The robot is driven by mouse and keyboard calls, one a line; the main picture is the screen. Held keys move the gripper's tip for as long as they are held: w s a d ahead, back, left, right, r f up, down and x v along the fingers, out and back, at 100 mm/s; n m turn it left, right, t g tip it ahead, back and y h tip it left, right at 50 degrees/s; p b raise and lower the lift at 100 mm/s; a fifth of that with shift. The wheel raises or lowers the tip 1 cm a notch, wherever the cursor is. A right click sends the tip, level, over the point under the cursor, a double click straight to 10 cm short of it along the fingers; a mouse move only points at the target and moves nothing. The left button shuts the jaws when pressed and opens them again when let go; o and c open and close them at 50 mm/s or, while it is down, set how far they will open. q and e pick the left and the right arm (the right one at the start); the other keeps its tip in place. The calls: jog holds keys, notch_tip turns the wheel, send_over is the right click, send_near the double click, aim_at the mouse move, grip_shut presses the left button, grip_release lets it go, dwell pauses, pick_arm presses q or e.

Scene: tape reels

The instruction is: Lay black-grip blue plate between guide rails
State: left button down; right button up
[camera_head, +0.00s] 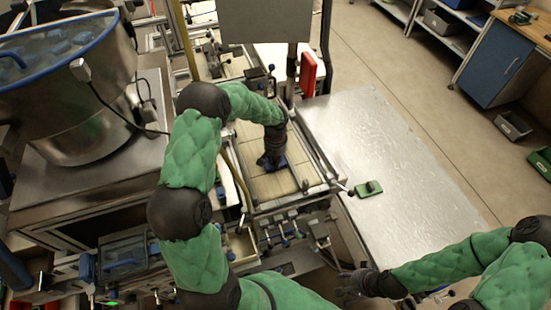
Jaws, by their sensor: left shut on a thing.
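The blue plate (279,165) shows as a small blue patch under my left gripper (271,160). My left gripper is shut on the plate's grip, which the fingers hide. The plate is over the light tiled bed (268,186) between the long guide rails (307,155). I cannot tell whether the plate rests on the bed or is slightly above it. My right gripper (350,283) is low in the picture, off the front edge of the metal table and away from the plate. It is too small and dark to tell its opening.
A green plate with a dark grip (368,189) lies on the bare metal table (385,140) to the right. A large steel bowl (75,110) stands on the left. A red block (308,74) and a grey panel (265,20) stand behind the bed.

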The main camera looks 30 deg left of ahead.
pick_arm(q)
jog(key=shift+f+b, duration=0.3)
jog(key=shift+b, duration=0.1)
jog(key=c, duration=1)
grip_release()
jog(key=shift+r, duration=0.1)
jog(key=shift+c, duration=0.2)
jog(key=shift+r, duration=0.1)
jog(key=shift+r+p, duration=0.3)
jog(key=shift+p, duration=0.2)
notch_tip(320, 180, up, 12)
jog(key=shift+b, duration=0.3)
jog(key=shift+f, duration=0.15)
